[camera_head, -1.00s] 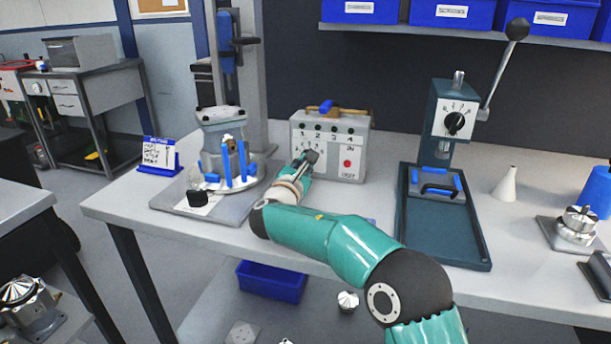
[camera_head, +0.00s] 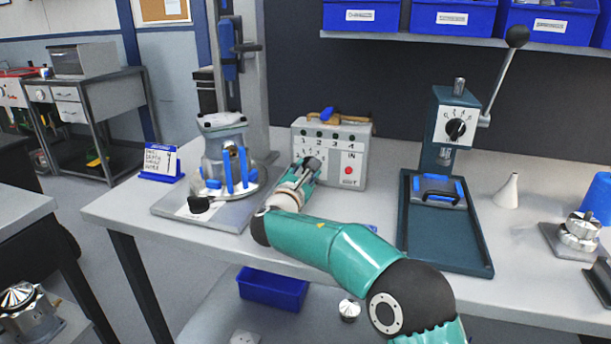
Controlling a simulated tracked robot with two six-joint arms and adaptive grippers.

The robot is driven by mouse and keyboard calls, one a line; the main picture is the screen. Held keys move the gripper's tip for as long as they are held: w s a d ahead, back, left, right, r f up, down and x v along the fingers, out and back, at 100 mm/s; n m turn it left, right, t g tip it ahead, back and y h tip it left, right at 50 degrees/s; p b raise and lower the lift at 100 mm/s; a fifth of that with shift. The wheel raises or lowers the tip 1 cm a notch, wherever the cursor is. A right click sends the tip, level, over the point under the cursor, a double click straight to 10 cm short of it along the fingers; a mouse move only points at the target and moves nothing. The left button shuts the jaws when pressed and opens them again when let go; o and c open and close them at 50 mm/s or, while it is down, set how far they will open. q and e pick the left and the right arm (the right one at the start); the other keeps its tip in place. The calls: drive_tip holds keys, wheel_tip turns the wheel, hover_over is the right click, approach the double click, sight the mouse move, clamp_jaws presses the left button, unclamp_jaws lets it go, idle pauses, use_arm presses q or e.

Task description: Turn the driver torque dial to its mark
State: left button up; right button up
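A grey control box (camera_head: 357,150) with a blue and tan handle on top stands on the bench, with numbered positions, an "IN" label and a red button on its front. My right gripper (camera_head: 311,164) is in front of the box's lower left part, pointing at it. It hides that part of the front, so I cannot tell whether a dial is there or whether it touches. Its fingers are too small to tell open from shut. A black dial (camera_head: 456,129) with a numbered white face is on the lever press at the right, away from the gripper. My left gripper is not in view.
A column fixture (camera_head: 226,160) with blue posts stands left of the gripper. A blue sign stand (camera_head: 161,163) is beside it. The lever press (camera_head: 485,250), a white cone (camera_head: 508,191) and metal parts (camera_head: 580,230) occupy the right. Blue bins line the shelf above.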

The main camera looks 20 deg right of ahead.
drive_tip(key=v, duration=1)
drive_tip(key=shift+s+a, duration=0.25)
drive_tip(key=shift+a, duration=0.05)
drive_tip(key=shift+s+a, duration=0.3)
drive_tip(key=shift+s, duration=0.25)
drive_tip(key=shift+f, duration=0.1)
